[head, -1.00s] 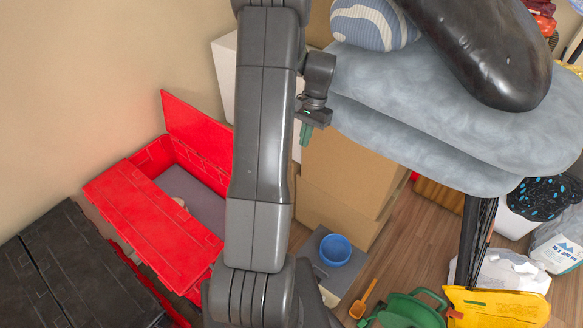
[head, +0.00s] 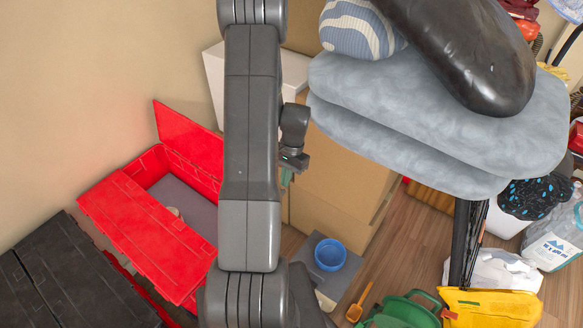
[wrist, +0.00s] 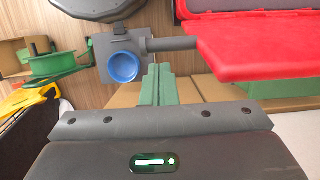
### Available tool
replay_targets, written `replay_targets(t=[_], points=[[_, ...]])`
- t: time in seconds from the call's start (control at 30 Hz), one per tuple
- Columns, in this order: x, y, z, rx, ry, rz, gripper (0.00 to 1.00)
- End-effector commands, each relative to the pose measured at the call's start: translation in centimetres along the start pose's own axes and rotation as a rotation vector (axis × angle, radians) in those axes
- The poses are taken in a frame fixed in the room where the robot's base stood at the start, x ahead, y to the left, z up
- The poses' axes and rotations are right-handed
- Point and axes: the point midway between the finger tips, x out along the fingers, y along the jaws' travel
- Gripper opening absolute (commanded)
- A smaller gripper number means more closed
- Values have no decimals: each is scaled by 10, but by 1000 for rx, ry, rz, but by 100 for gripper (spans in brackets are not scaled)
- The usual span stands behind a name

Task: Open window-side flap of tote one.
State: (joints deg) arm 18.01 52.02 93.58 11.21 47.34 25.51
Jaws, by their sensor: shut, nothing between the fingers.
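A red tote (head: 185,286) stands against the wall at the left in the head view. One red flap (head: 187,143) stands raised at its far side. A second red flap (head: 146,231) lies along its near side, and I cannot tell whether it is folded fully outward. Between them the grey inside shows, with a small pale object (head: 173,212). My gripper (head: 287,178) is right of the tote, partly hidden behind my arm. In the wrist view its green fingers (wrist: 157,84) are together and empty. A red panel (wrist: 260,52) shows right of them, apart from the fingers.
A black tote (head: 75,270) is at the lower left. Cardboard boxes (head: 345,185) stand behind my gripper. Grey cushions (head: 440,120) overhang at the right. A blue bowl (head: 330,254) sits on a grey surface, near an orange scoop (head: 358,304). Wood floor shows between.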

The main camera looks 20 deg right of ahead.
Motion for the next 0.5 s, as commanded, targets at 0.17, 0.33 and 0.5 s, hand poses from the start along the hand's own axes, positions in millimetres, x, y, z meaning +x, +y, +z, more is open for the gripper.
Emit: replay_targets(t=[0.17, 0.33, 0.5], points=[[1, 0, 6, 0, 1, -1, 0], [2, 0, 6, 0, 1, -1, 0], [1, 0, 8, -1, 1, -1, 0]])
